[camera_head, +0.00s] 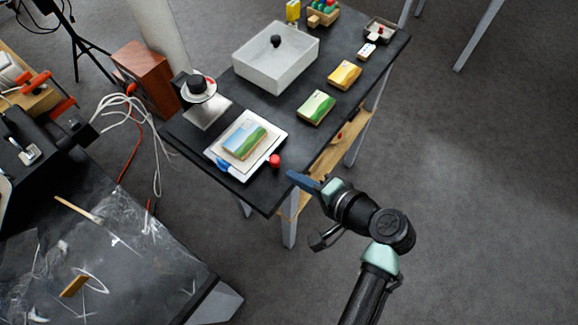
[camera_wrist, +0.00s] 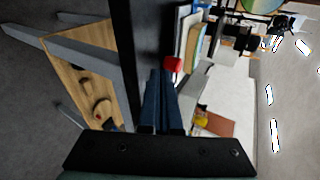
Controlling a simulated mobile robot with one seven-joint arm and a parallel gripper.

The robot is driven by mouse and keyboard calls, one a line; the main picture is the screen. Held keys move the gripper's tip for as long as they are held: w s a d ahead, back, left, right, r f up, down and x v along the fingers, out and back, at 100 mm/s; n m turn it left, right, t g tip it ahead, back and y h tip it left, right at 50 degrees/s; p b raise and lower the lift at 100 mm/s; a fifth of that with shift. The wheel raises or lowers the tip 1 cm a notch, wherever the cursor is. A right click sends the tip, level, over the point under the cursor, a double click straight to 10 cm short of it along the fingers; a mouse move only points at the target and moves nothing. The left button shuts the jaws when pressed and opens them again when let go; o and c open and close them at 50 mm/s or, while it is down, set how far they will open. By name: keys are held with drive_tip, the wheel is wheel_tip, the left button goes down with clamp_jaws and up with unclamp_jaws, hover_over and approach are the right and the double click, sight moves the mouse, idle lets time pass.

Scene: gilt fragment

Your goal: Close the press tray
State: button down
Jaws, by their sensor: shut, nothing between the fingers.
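The press tray (camera_head: 222,167) is a white slab on the near end of the dark table, drawn out in front of the press (camera_head: 205,105). A block with a landscape picture (camera_head: 243,141) lies on it. A red knob (camera_head: 275,160) sits at the tray's right side. My gripper (camera_head: 296,180) is shut and empty, its blue fingers just right of the knob and apart from it in the head view. In the wrist view the fingers (camera_wrist: 161,85) point toward the red knob (camera_wrist: 173,64), with the tray edge (camera_wrist: 186,36) beyond; whether they touch is unclear.
On the dark table (camera_head: 268,186) stand a pale grey bin (camera_head: 270,75), a green picture block (camera_head: 316,107), a yellow block (camera_head: 344,74) and a small dish (camera_head: 381,31). A wooden shelf (camera_head: 325,160) runs below the table's right side. Open floor lies to the right.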

sight(246, 142)
drive_tip(key=shift+w+a+r, duration=0.1)
drive_tip(key=shift+w+a, duration=0.85)
drive_tip(key=shift+w, duration=0.05)
drive_tip(key=shift+a, duration=0.1)
drive_tip(key=w+a, duration=0.4)
drive_tip(key=a, duration=0.1)
drive_tip(key=w+a, duration=0.2)
drive_tip(key=a, duration=0.1)
drive_tip(key=shift+w+a, duration=0.1)
drive_tip(key=shift+a, duration=0.1)
drive_tip(key=shift+w+a, duration=0.15)
drive_tip(key=shift+a, duration=0.05)
drive_tip(key=shift+r, duration=0.1)
drive_tip(key=shift+a, duration=0.15)
